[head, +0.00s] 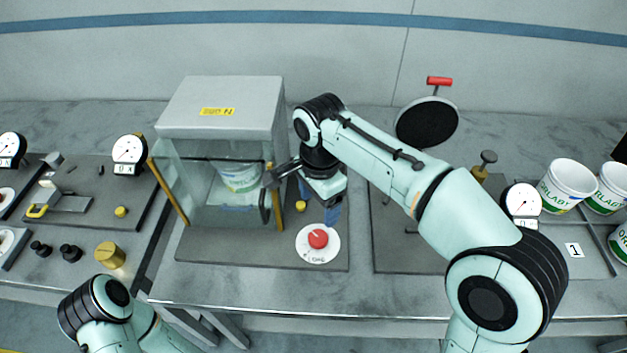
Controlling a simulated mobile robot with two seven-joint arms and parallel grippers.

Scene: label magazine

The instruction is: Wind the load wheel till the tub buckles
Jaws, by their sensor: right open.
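A white tub (240,180) with green and blue print stands upright inside a clear-walled chamber (200,110) with a grey top and a yellow label. I see no buckle in it at this size. In front right of the chamber, a red knob (317,239) sits on a white round dial (318,254) with lettering too small to read surely. A black disc (427,122) with a red handle stands farther back right; I cannot tell which is the load wheel. My right gripper (318,203) is open, its blue fingers pointing down just behind the dial. My left gripper is out of view.
Gauges (129,152) stand on the left and another gauge (521,201) on the right. Loose tubs (568,184) stand at the far right. A brass weight (109,255) and black knobs lie front left. My right arm covers part of the right plate.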

